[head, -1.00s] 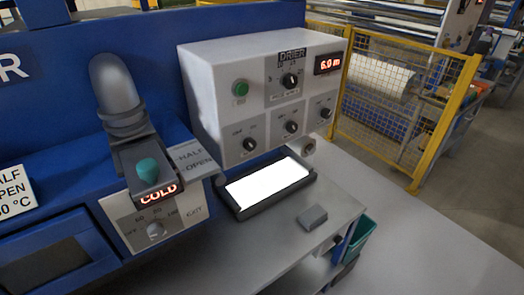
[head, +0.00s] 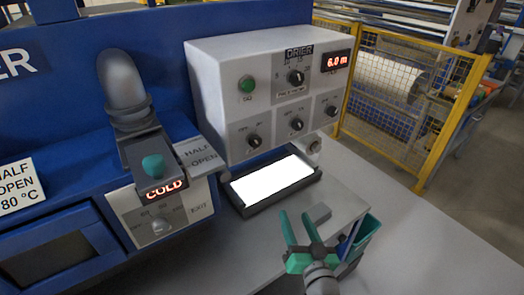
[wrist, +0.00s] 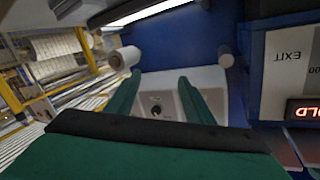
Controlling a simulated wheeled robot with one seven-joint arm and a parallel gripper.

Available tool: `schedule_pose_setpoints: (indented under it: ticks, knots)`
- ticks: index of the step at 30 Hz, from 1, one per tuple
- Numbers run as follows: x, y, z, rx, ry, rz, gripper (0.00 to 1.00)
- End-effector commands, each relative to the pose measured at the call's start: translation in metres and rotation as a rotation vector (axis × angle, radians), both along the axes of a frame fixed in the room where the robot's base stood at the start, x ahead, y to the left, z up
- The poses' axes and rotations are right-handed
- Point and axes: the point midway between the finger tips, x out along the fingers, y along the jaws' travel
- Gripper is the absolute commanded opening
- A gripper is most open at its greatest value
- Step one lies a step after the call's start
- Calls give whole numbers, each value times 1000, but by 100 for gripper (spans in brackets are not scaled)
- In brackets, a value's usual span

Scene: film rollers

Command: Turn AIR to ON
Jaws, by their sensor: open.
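The grey DRIER panel (head: 215,110) is on the blue machine in the head view. Its lower row has a left knob (head: 254,141), a middle knob (head: 297,124) and a right knob (head: 331,110), all black. Their small labels are too blurred to tell which is AIR or where each points. My gripper (head: 295,214) is open and empty, with green fingers, below and in front of the panel, apart from it. In the wrist view, a black knob (wrist: 155,110) on a pale panel shows between the open fingers (wrist: 158,78); which knob it is cannot be told.
A bright lit tray (head: 225,193) lies below the panel. A COLD display box (head: 160,188) juts out at left. A green knob-like button (head: 246,84) and an upper dial (head: 295,77) are on the panel.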

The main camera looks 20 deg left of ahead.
Motion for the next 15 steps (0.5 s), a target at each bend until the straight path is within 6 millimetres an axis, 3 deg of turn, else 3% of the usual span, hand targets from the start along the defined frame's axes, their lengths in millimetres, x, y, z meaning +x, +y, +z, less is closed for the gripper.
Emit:
schedule_pose_setpoints:
  ticks: [3,9,15]
  knots:
    - [16,11,49,-13,-58,99,48]
    - [22,29,119,-62,-141,264,48]
    - [17,39,160,-110,-198,369,48]
